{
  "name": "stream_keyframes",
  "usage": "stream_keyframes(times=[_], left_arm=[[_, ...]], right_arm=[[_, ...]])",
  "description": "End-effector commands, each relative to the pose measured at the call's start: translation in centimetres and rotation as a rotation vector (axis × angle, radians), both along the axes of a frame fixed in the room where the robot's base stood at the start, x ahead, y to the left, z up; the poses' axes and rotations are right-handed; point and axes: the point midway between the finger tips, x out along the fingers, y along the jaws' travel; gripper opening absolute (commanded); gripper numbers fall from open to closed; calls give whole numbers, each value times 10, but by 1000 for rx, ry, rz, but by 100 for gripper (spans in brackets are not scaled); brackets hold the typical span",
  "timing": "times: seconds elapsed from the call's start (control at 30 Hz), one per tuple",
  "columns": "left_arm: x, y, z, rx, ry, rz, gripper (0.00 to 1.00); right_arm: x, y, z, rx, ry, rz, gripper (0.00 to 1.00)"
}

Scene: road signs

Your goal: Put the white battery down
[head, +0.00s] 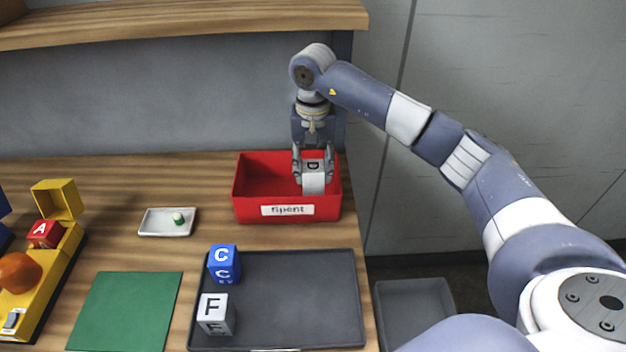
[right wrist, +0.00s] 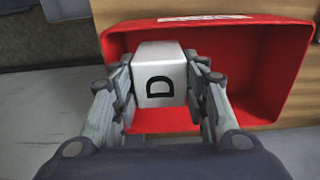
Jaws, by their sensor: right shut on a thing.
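A white block marked D (head: 314,183) is held by my right gripper (head: 313,172), inside the walls of the red bin (head: 287,209) in the head view. In the right wrist view, the white block (right wrist: 160,78) sits between the two fingers of the right gripper (right wrist: 163,80), with the red bin (right wrist: 265,80) around and beneath it. I cannot tell whether the block touches the bin floor. I see a block, not a plain battery shape. My left gripper is not in view.
A small white dish (head: 158,227) holds a green piece. A green mat (head: 125,310) is bare. A yellow device (head: 62,255) stands left; a grey bin (head: 415,305) sits lower right.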

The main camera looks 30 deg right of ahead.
Motion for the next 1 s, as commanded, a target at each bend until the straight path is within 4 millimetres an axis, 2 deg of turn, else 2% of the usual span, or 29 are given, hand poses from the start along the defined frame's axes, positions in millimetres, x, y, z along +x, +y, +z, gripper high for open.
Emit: stream_keyframes(times=[0.23,0.4,0.57,0.97,1.0], left_arm=[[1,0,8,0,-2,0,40],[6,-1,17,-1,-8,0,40],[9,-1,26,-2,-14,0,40],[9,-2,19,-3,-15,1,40],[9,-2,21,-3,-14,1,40]], right_arm=[[-1,0,-21,1,2,-1,0],[-1,0,-51,1,4,-1,0],[3,-1,-57,2,-1,-1,0],[4,-2,-64,0,-2,-1,0],[3,-1,-63,0,0,-1,50]])
